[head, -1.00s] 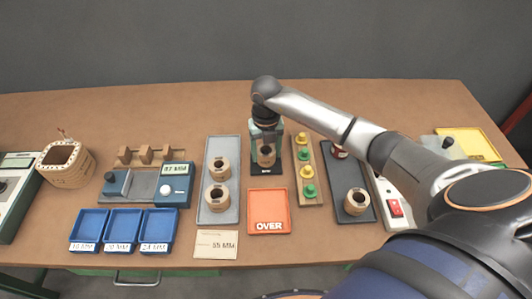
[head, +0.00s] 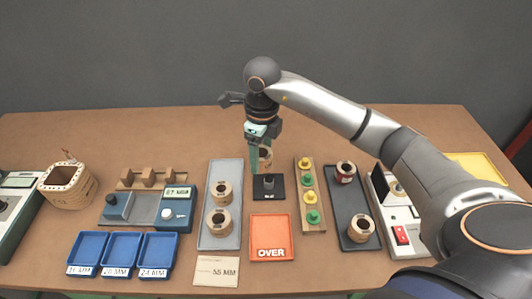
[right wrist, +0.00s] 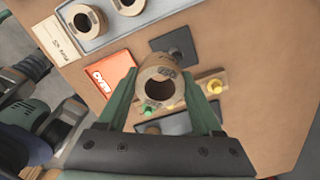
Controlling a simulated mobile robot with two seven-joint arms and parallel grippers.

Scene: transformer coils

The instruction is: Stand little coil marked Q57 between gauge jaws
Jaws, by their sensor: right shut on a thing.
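My right gripper (head: 256,162) is shut on a small tan coil (head: 265,155), held in the air above and behind a black stand with a grey post (head: 269,187). In the right wrist view the coil (right wrist: 160,88) sits between the green fingers, its dark bore facing the camera. It bears a dark marking that I cannot read surely. The gauge (head: 145,208) stands left of the grey tray, with a blue block (head: 117,205) at its left, a blue part with a white knob and a display at its right, and open room between.
A grey tray (head: 236,170) with two coils lies between gauge and stand. Several blue bins (head: 122,240) lie before the gauge. An orange OVER tray (head: 271,250), a board of coloured pegs (head: 300,168) and a dark tray (head: 339,203) with two coils are nearby.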

